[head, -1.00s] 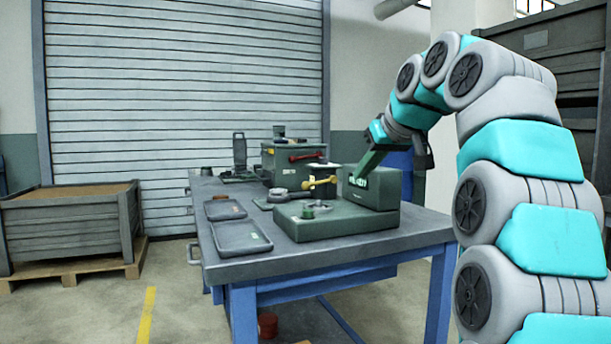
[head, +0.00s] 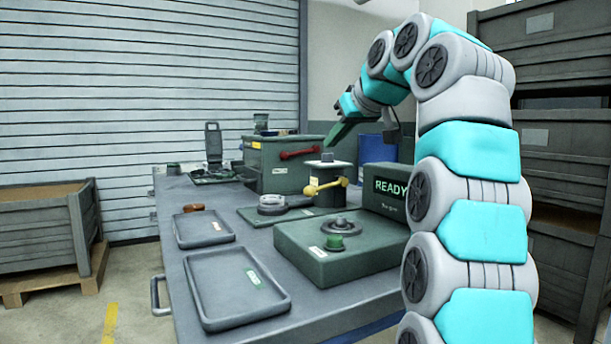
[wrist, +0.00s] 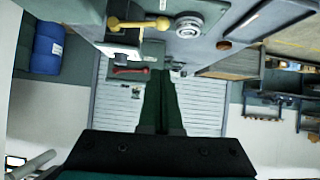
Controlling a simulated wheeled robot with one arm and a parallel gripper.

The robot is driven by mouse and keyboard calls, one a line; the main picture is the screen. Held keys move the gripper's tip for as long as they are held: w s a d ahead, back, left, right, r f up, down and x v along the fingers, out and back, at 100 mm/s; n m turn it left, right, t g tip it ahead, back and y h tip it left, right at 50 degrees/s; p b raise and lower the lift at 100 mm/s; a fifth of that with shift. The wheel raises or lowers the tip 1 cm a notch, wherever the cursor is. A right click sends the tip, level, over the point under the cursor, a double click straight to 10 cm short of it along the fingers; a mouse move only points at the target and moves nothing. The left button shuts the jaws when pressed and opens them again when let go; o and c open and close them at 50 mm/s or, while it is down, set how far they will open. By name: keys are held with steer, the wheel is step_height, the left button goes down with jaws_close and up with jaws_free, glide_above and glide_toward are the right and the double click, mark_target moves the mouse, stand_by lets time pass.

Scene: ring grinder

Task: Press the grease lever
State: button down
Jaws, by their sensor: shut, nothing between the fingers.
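A yellow lever (head: 327,186) with a ball end sits on a small green pot with a white top (head: 328,178) on the workbench; it also shows at the top of the wrist view (wrist: 140,24). A red lever (head: 299,153) lies across the front of a green box (head: 284,165) behind it, and shows in the wrist view (wrist: 130,71). Which lever is the grease lever I cannot read from the labels. My gripper (head: 331,142) is shut and empty, with green fingers pointing down-left above the pot's level. Its fingers also show in the wrist view (wrist: 160,78). I see no contact with either lever.
A green block with a knob (head: 300,252) and a box reading READY (head: 384,188) stand at the near right. A grey ring (head: 272,204) lies beside the pot. Two trays (head: 202,230) (head: 236,290) lie on the left. A blue barrel (head: 371,152) stands behind.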

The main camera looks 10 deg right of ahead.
stand_by(0.3)
steer(key=b, duration=0.1)
glide_above(327, 187)
steer(key=s+a, duration=0.4)
step_height(327, 187, down, 6)
steer(key=shift+w+d+f+b, duration=0.1)
steer(key=shift+f+b, duration=0.15)
steer(key=shift+f, duration=0.3)
steer(key=shift+w+a+f+b, duration=0.1)
steer(key=shift+f+b, duration=0.1)
steer(key=shift+f, duration=0.4)
steer(key=shift+w+d+f+b, duration=0.1)
steer(key=shift+f+b, duration=0.15)
steer(key=shift+f, duration=0.3)
steer(key=shift+f, duration=0.15)
